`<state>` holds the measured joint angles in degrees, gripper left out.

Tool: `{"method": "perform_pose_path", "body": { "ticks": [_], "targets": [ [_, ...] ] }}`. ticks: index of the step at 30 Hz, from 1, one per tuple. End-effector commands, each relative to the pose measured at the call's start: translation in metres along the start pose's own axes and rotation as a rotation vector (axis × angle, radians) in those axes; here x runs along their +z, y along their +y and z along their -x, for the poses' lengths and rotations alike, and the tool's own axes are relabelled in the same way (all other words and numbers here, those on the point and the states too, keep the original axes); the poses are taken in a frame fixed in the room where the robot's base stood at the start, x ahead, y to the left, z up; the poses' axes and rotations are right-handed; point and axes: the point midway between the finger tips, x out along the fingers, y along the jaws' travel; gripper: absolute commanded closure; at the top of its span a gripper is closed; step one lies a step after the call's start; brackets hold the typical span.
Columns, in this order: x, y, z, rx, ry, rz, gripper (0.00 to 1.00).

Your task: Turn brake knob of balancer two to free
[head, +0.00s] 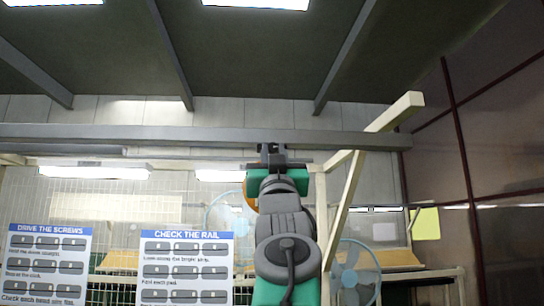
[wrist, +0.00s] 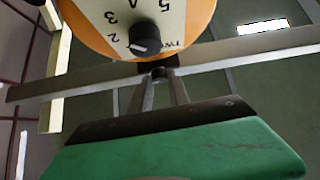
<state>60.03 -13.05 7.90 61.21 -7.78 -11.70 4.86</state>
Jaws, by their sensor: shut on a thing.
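Balancer two is an orange round body with a cream face in the wrist view (wrist: 190,18), marked with numerals and partly legible "TWO" lettering, upside down. A black dial knob (wrist: 145,38) with a white pointer mark sits on that face. My gripper (wrist: 160,76) points up below the face. Its two grey fingers close together on a small dark knob-like part (wrist: 160,71) at the balancer's edge. Whether this part is the brake knob cannot be read. In the head view my gripper (head: 272,150) is up at the beam, and my arm hides most of the orange balancer (head: 251,192).
A grey overhead beam (head: 190,137) crosses just behind my gripper. A cream diagonal brace (head: 340,210) stands close to the right of my arm. Instruction boards (head: 187,234) are at the lower left. Fans (head: 355,280) and shelves are behind.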

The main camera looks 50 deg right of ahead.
Motion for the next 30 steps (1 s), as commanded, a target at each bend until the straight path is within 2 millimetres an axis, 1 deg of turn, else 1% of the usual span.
{"method": "perform_pose_path", "body": {
  "ticks": [1,18,24,30],
  "targets": [
    [0.002,0.005,0.0011,-0.017,0.0,0.031,1.0],
    [-0.0035,0.0128,-0.0059,-0.375,0.01,0.379,1.0],
    [-0.0044,0.0127,-0.006,-0.463,0.015,0.463,1.0],
    [-0.0043,0.012,-0.005,-0.513,0.019,0.512,1.0]
  ]
}}
